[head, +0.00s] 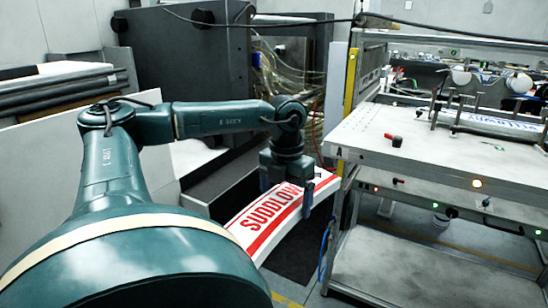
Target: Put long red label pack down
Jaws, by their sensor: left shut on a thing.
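The long red label pack (262,228) is a slightly curved white bundle with red lettering and red stripes. It shows in the middle of the head view, slanting from lower left to upper right. My left gripper (287,195) points down over its upper end and is shut on it. The lower left end of the pack is hidden behind my left arm. I cannot tell whether its underside touches anything. My right gripper is not in view.
A metal workbench (372,140) with lit buttons and clamps stands at the right, a lower shelf (375,262) beneath it. A dark cabinet (190,65) with exposed wiring stands behind. Dark rolls (60,92) lie at the left. Dark floor shows below the pack.

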